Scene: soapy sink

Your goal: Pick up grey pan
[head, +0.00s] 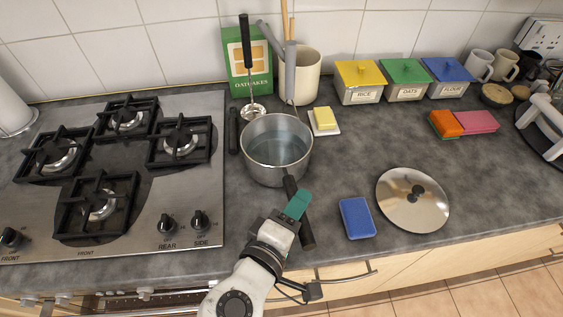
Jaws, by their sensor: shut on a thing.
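The grey pan (266,178) is upright on the counter, right of the hob, with what looks like clear liquid inside. Its black handle (306,235) points toward the front edge. My gripper (298,206) comes from the front and is shut on this handle. One teal finger shows over the handle; the other finger is hidden. I cannot tell whether the pan's base is touching the counter or slightly off it.
A round lid (400,212) and a blue sponge (357,218) lie right of the handle. The gas hob (190,225) is left.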

